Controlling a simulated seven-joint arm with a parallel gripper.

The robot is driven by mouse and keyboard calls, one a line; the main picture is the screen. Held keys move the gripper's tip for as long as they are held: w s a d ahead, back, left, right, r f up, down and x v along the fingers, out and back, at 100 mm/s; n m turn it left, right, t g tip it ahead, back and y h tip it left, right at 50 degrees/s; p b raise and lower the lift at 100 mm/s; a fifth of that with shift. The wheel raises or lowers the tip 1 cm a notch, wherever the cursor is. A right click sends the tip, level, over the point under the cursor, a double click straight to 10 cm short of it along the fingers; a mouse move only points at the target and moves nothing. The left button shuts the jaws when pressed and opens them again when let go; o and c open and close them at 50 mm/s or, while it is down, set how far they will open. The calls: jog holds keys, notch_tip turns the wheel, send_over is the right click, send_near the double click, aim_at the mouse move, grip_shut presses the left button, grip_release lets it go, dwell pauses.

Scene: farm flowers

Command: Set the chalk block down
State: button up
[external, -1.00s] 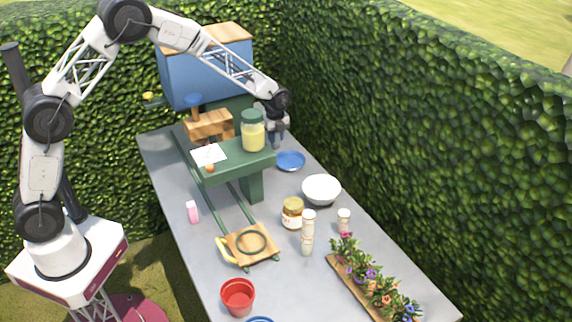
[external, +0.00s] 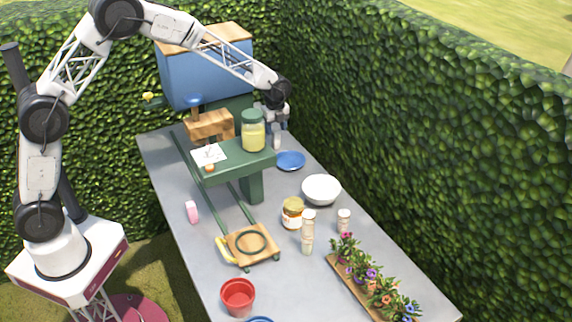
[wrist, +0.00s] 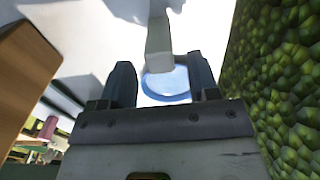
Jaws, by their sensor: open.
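In the wrist view the chalk block (wrist: 159,45) lies between my two dark fingers, with gaps on both sides. My gripper (external: 272,122) is open just above the block in the external view; it also shows in the wrist view (wrist: 160,62). The block's base is hard to make out.
A green stand (external: 237,160) holding a yellow jar (external: 252,132) rises left of my gripper. A white bowl (external: 321,189), honey jar (external: 292,213) and flower tray (external: 345,285) stand toward the front right. A hedge (external: 420,130) borders the table's right side.

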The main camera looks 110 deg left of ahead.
jog(key=shift+r, duration=4)
